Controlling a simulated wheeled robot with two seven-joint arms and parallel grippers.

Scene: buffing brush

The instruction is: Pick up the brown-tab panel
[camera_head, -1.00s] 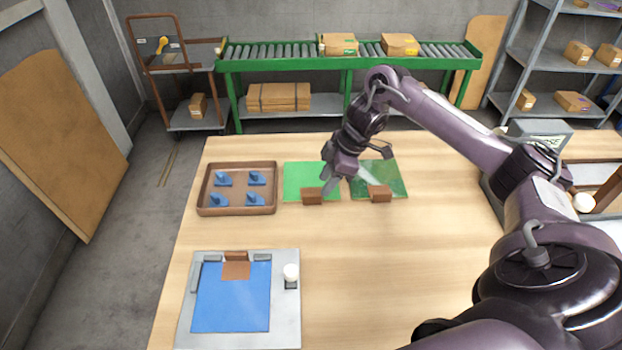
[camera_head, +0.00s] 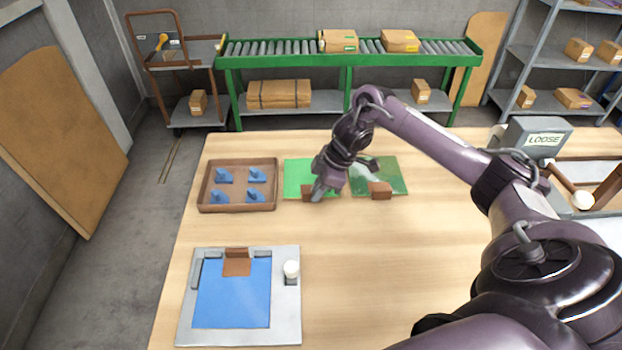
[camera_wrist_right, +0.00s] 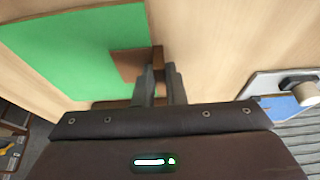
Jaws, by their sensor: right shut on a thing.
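A bright green panel (camera_head: 298,173) with a brown tab (camera_head: 307,192) lies flat on the table near its far middle. My right gripper (camera_head: 318,190) is down at its front edge. In the right wrist view the gripper (camera_wrist_right: 160,82) is shut on the brown tab (camera_wrist_right: 158,56), and the green panel (camera_wrist_right: 88,48) spreads to the left. A second, darker green panel (camera_head: 390,172) with a brown tab (camera_head: 380,190) lies just to the right. A blue panel (camera_head: 233,298) with a brown tab (camera_head: 237,266) lies in a grey fixture (camera_head: 288,323) near the front left. My left gripper is not in view.
A brown tray (camera_head: 206,207) with several blue pieces stands left of the panels. A box marked LOOSE (camera_head: 540,137) stands at the right. A green roller conveyor (camera_head: 290,62) runs behind the table. The table's front middle is clear.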

